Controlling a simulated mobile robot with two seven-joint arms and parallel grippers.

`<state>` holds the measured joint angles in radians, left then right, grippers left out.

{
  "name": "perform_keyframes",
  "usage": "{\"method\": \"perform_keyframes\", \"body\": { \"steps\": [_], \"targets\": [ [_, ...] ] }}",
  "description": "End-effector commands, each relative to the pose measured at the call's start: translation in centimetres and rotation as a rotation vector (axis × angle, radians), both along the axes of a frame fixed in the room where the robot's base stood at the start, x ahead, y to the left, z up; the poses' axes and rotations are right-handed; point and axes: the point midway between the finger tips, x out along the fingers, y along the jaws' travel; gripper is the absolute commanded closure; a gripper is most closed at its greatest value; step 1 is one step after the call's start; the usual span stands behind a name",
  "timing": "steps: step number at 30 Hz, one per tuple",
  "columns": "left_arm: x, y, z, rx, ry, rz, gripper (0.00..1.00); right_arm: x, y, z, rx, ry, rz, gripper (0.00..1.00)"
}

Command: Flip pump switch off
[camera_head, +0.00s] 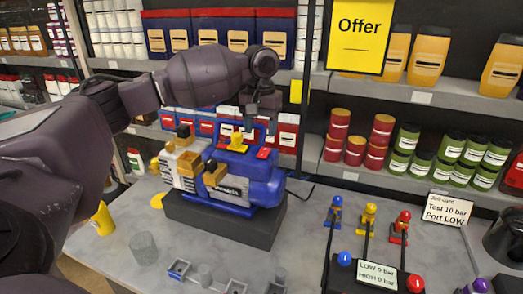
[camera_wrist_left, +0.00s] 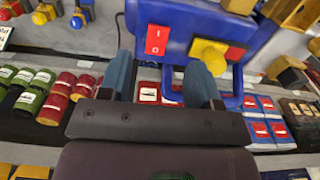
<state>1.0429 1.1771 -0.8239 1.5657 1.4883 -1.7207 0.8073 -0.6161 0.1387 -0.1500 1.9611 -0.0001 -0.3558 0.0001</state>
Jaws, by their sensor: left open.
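The blue pump (camera_head: 265,192) stands on a dark base block on the grey table. Its red rocker switch (camera_head: 264,153) is on the top panel, right of a yellow knob (camera_head: 237,142). In the left wrist view the red switch (camera_wrist_left: 157,38) shows white marks I and O, and the yellow knob (camera_wrist_left: 208,54) is beside it. Which side is pressed in, I cannot tell. My left gripper (camera_head: 258,122) is above the rear of the pump top. Its two fingers (camera_wrist_left: 161,75) are apart and empty, pointing toward the panel near the switch. My right gripper is not in view.
A blue handle loop (camera_wrist_left: 232,98) rises close to my left fingers. Shelves with red cans (camera_head: 338,135) and green jars (camera_head: 405,148) stand behind. A panel (camera_head: 378,274) with coloured knobs is front right. A grey cylinder (camera_head: 143,248) stands front left.

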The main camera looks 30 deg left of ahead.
Motion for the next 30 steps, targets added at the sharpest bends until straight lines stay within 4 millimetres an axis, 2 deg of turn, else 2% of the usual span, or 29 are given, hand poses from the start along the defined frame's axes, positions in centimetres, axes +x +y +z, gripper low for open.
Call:
{"method": "perform_keyframes", "body": {
  "steps": [6,13,18,26,27,30],
  "targets": [
    [0.0,0.0,-3.9,0.0,0.003,0.0,0.43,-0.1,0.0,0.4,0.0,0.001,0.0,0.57],
    [0.0,-0.1,-6.7,0.0,0.001,-0.001,0.43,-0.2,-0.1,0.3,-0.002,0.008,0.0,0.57],
    [0.0,0.0,-7.6,0.0,0.0,-0.001,0.43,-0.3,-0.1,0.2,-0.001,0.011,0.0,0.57],
    [0.0,0.0,-7.7,0.0,-0.001,-0.001,0.43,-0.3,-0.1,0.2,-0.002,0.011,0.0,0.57],
    [0.0,0.0,-7.7,0.0,-0.001,-0.001,0.44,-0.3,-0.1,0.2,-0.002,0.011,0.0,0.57],
    [0.0,0.0,-7.7,0.0,-0.001,-0.001,0.59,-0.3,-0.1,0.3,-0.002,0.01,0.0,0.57]
  ]
}}
